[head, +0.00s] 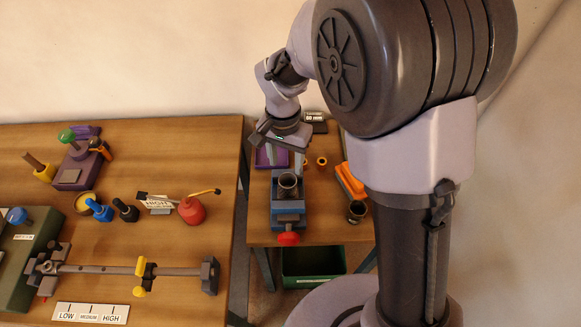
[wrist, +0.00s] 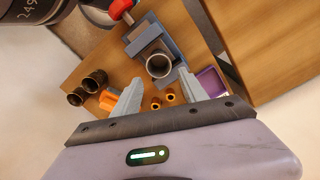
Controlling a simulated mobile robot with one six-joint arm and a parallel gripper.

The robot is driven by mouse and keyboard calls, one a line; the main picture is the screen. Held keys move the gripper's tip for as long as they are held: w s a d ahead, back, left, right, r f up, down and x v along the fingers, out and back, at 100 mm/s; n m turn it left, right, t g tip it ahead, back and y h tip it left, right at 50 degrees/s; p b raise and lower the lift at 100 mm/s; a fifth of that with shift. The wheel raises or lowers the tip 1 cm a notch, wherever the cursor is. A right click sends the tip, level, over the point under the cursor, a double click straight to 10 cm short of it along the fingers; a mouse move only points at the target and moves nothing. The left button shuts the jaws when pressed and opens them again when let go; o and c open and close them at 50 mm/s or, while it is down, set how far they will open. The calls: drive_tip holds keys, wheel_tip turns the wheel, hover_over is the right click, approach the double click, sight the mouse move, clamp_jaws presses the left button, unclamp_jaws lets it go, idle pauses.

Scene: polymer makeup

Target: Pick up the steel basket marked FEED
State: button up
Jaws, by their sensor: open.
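No FEED marking is legible, so I cannot tell for certain which vessel is the basket. A steel, open-topped cylindrical vessel (head: 288,186) stands in a blue fixture (head: 288,208) with a red knob, on the small table; it also shows in the wrist view (wrist: 159,65). Two darker metal cups (wrist: 95,79) (wrist: 76,96) stand to its left in the wrist view; one cup (head: 356,210) shows at the table's right in the head view. My gripper (head: 284,156) is above the back of the small table.
A purple tray (head: 264,158), small orange pieces (head: 321,161) and an orange block (head: 350,181) lie near the fixture. A green bin (head: 313,266) is below the table. The larger table (head: 120,207) at left holds tools, bottles and a lever stand.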

drive_tip(key=f+b, duration=0.1)
drive_tip(key=f, duration=0.2)
drive_tip(key=f+b, duration=0.1)
drive_tip(key=f, duration=0.3)
drive_tip(key=f+b, duration=0.1)
drive_tip(key=f, duration=0.3)
drive_tip(key=shift+s+f, duration=0.2)
drive_tip(key=shift+s, duration=0.1)
drive_tip(key=shift+c, duration=0.4)
drive_tip(key=shift+r, duration=0.1)
clamp_jaws()
